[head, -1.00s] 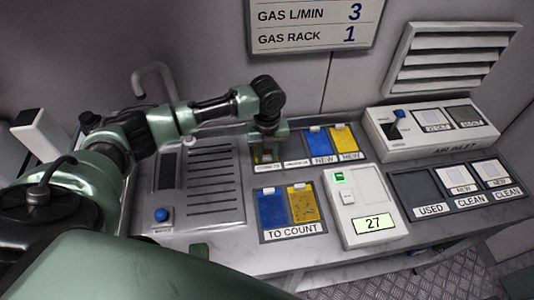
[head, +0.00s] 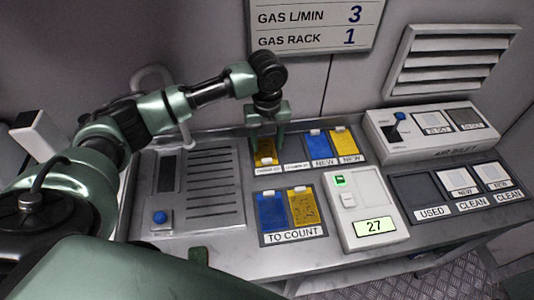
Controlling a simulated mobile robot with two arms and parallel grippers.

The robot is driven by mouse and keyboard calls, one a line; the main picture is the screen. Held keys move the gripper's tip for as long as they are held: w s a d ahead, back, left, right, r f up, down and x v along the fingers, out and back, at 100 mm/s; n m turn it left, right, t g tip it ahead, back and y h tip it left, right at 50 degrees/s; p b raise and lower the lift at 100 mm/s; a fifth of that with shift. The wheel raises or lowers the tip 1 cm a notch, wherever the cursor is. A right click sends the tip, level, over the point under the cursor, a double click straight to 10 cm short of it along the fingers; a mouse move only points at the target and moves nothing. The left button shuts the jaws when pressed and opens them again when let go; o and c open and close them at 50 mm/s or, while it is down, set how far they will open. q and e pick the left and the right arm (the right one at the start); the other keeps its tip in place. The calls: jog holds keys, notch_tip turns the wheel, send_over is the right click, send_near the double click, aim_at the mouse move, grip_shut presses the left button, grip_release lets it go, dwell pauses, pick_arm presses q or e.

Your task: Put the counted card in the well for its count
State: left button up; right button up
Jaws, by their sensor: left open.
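My left gripper (head: 268,143) points down, open, just above the leftmost well of the back row. A yellow card (head: 265,152) lies in that well, below the fingers. The well beside it (head: 294,150) is dark and looks empty. The labels of these two wells are too small to read surely. In the TO COUNT tray (head: 292,238) lie a blue card (head: 272,212) and a speckled yellow card (head: 303,207). The white counter (head: 366,205) shows 27 and has a lit green patch. My right gripper is not in view.
A blue card (head: 319,146) and a yellow card (head: 345,142) lie in the wells marked NEW. On the right are the USED well (head: 415,190), dark, and two CLEAN wells with pale pads. The AIR INLET box (head: 395,148) stands behind. A slotted panel (head: 190,195) is on the left.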

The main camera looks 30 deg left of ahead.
pick_arm(q)
notch_tip(320, 180, up, 5)
jog(key=shift+r, duration=0.1)
jog(key=shift+c, duration=0.3)
dwell(2.2)
